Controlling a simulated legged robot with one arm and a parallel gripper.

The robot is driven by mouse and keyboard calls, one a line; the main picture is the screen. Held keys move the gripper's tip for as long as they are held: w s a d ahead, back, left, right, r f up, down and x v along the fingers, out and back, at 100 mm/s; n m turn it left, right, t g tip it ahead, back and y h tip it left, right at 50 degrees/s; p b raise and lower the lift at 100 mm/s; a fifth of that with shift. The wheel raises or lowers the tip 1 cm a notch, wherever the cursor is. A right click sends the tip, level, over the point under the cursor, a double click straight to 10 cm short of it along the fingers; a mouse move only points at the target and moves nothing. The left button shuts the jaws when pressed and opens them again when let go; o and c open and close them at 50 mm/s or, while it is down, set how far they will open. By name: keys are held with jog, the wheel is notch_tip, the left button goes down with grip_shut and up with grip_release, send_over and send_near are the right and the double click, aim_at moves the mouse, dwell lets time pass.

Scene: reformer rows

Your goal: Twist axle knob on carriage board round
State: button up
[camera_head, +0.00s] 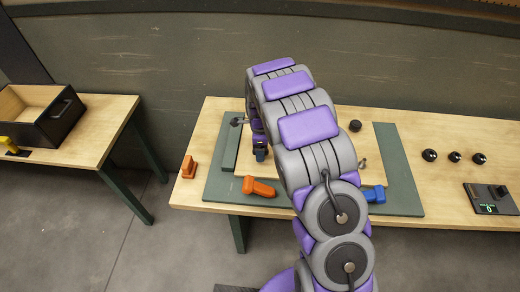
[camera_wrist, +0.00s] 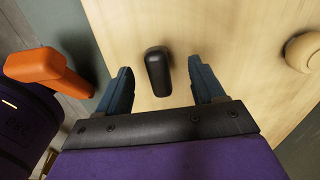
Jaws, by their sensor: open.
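The carriage board is a pale wooden panel; in the wrist view (camera_wrist: 225,25) it fills most of the picture, and in the head view its left part (camera_head: 243,160) shows beside my arm. A black, rounded, elongated knob (camera_wrist: 157,72) stands on it in the wrist view; it looks like the axle knob. My gripper (camera_wrist: 160,66) is open, with one dark finger on each side of this knob and visible gaps to both. In the head view my gripper (camera_head: 260,150) is over the left part of the board, and my arm hides the board's middle.
An orange block (camera_head: 189,167) stands left of the mat. A round wooden knob (camera_wrist: 303,52) is at right in the wrist view. Black balls (camera_head: 454,157) lie right.

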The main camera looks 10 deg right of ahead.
jog(key=shift+r+p, duration=1.15)
jog(key=shift+r, duration=2.05)
